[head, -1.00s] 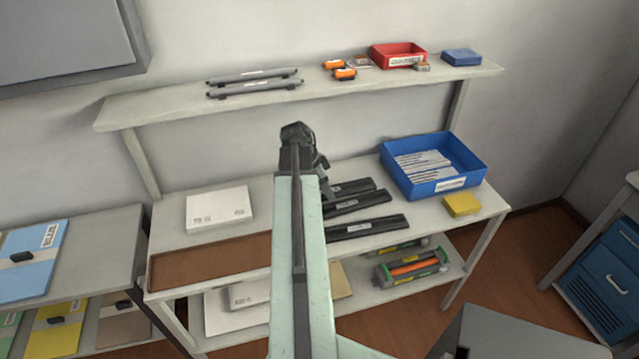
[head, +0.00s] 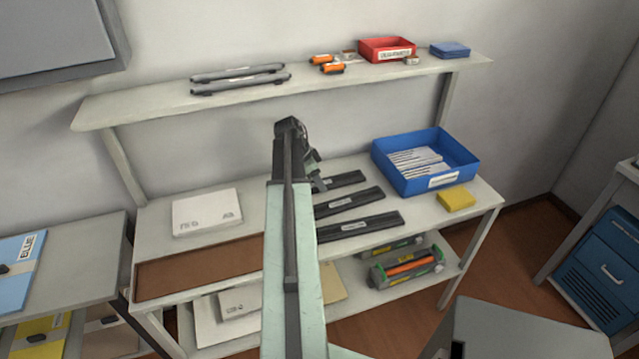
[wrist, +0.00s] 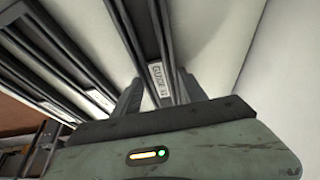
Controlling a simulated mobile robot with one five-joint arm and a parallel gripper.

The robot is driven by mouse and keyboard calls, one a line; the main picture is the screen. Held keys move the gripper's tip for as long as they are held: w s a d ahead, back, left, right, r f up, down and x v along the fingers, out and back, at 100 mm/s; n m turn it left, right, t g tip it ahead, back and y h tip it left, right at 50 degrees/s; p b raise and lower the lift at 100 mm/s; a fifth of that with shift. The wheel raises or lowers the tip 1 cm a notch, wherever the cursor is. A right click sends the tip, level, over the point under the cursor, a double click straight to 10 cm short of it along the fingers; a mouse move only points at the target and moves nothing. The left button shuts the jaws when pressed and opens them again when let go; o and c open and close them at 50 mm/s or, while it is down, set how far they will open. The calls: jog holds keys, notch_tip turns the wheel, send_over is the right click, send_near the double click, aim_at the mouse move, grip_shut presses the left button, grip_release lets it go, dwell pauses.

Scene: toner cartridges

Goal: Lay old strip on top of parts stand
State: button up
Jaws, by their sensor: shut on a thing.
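Several long black strips lie side by side on the bench top. The farthest strip (head: 343,180) is partly hidden by my gripper. In the wrist view a dark strip with a white label (wrist: 158,76), seeming to read "GUIDE", runs between my fingers. My gripper (wrist: 160,94) is shut on this strip; in the head view my gripper (head: 318,182) is at the far strip's left end, its fingers mostly hidden. I cannot tell if the strip is clear of the bench. The white bench stand (head: 160,222) has an upper shelf (head: 130,102); no label names a parts stand.
The upper shelf holds two grey rods (head: 240,78), orange items and a red bin (head: 386,50). A blue bin (head: 455,182), yellow block (head: 456,199), white box (head: 207,212) and brown mat (head: 190,272) are on the bench.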

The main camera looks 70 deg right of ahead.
jog(key=shift+f, duration=0.1)
jog(key=o, duration=1.4)
jog(key=shift+r, duration=0.4)
jog(key=p+v, duration=0.7)
jog(key=shift+r, duration=0.15)
